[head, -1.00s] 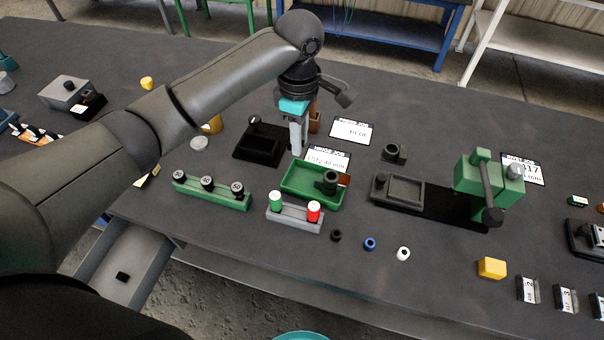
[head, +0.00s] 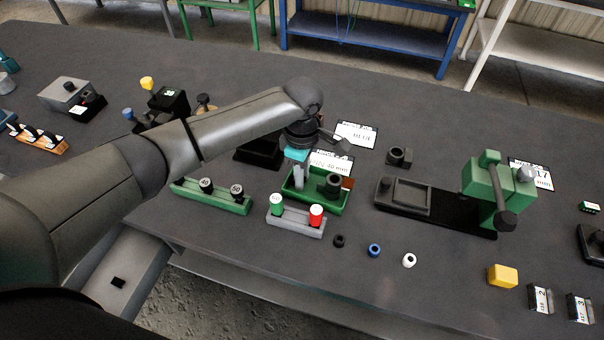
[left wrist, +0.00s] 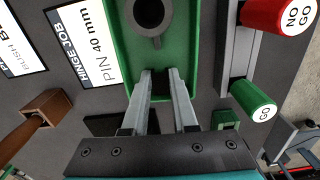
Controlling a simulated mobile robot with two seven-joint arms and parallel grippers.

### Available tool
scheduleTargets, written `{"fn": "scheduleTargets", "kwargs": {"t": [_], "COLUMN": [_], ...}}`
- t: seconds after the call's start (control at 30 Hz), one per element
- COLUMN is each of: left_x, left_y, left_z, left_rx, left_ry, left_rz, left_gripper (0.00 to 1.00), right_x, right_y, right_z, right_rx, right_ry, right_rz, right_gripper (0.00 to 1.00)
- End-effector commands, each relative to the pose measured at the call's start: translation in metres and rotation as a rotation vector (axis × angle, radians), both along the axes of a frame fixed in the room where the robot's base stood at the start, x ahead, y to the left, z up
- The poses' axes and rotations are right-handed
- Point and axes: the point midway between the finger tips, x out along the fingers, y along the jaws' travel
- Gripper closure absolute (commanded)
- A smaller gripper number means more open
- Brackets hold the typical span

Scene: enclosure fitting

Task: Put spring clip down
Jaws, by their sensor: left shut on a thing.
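My left gripper (head: 298,186) points down into the left part of the green tray (head: 322,207). In the left wrist view its two grey fingers (left wrist: 166,76) stand a little apart at the tray's inner end. They are shut on a small dark thing, apparently the spring clip (left wrist: 168,82); its shape is mostly hidden between the fingertips. I cannot tell whether it touches the tray floor. A dark hollow cylinder (head: 333,183) stands in the tray, apart from the fingers. My right gripper is not in view.
A grey holder with green and red gauge plugs (head: 297,221) stands close in front of the tray. A green rack (head: 212,196) is to the left. A black fixture with a green clamp (head: 490,190) stands right. Black, blue and white rings (head: 374,250) lie in front.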

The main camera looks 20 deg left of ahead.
Motion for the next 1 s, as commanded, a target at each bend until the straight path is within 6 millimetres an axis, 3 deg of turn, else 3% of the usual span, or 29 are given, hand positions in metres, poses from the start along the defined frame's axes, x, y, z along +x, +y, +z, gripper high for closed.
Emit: {"fn": "scheduleTargets", "kwargs": {"t": [0.13,0.17,0.4,0.77,1.0], "left_x": [0.000,0.000,0.000,0.001,0.001], "left_y": [0.000,0.000,0.000,0.000,0.000], "left_z": [-0.003,-0.003,-0.003,0.003,0.050], "left_rx": [-0.001,-0.002,-0.001,0.000,-0.002], "left_ry": [0.001,0.000,0.000,-0.002,-0.003], "left_rz": [0.001,0.001,0.000,-0.001,-0.001], "left_gripper": [1.00,0.72,0.45,0.44,0.44], "right_x": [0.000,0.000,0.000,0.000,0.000], "right_y": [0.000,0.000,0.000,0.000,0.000], "right_z": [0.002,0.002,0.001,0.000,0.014], "right_rx": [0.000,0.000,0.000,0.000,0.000], "right_ry": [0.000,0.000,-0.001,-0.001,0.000], "right_rz": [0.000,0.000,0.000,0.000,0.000], "right_gripper": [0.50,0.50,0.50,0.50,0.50]}}
